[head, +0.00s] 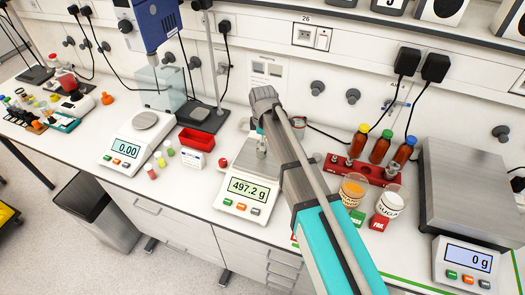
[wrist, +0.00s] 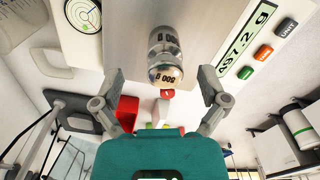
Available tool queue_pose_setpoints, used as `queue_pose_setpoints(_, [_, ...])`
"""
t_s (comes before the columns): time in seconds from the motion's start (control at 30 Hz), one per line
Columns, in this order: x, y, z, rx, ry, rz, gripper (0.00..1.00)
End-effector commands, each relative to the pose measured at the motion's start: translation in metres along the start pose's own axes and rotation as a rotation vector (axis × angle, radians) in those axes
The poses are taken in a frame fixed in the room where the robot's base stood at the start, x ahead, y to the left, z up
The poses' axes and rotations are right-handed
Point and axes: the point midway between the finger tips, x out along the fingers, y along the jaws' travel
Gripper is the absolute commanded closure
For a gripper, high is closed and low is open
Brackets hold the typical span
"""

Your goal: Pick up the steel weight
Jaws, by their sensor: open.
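The steel weight (wrist: 166,52) is a shiny knobbed cylinder marked 500 in the wrist view. It stands on the pan of the scale (head: 244,209), whose display reads 497.2 g. The fingers look clear of the weight.
A red tray (head: 196,139) and a small white box stand left of the scale. On the right are a red rack (head: 366,171) with several bottles, two cups (head: 389,201) and a large scale (head: 465,185). Another scale (head: 138,142) reading 0.00 is further left.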

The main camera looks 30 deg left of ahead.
Motion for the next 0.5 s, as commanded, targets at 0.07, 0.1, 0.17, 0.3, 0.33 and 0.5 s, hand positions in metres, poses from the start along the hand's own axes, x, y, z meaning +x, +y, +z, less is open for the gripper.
queue_pose_setpoints(0.07, [0.001, 0.0, 0.0, 0.0, 0.0, 0.0, 0.06])
queue_pose_setpoints(0.1, [0.003, 0.0, 0.0, 0.0, 0.0, 0.0, 0.06])
queue_pose_setpoints(0.17, [0.005, -0.001, 0.0, 0.0, 0.0, 0.0, 0.06])
queue_pose_setpoints(0.3, [0.013, -0.002, -0.001, 0.001, 0.0, 0.0, 0.06])
queue_pose_setpoints(0.33, [0.016, -0.002, -0.002, 0.001, 0.0, 0.0, 0.06])
queue_pose_setpoints(0.5, [0.029, -0.004, -0.003, 0.001, 0.0, 0.0, 0.06])
